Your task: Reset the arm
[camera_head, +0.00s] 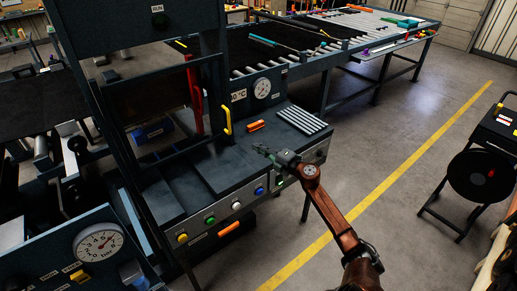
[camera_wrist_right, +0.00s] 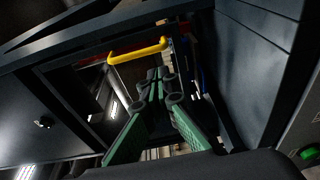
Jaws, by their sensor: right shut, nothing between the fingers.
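My right gripper (camera_head: 264,150) is above the right part of the press's dark worktop, its arm coming in from the lower right. In the right wrist view its green fingers (camera_wrist_right: 155,88) are together with nothing between them. The yellow handle (camera_head: 227,120) of the press stands beyond the gripper, to its left in the head view. The same handle shows in the right wrist view (camera_wrist_right: 138,50) behind the fingertips, apart from them as far as I can tell. My left gripper is in neither view.
A row of coloured buttons (camera_head: 210,219) runs along the press's front edge. A round gauge (camera_head: 262,88) and an orange object (camera_head: 256,126) are behind the gripper. A grooved plate (camera_head: 302,119) lies to its right. Open floor with a yellow line (camera_head: 385,187) is on the right, before a black reel stand (camera_head: 473,175).

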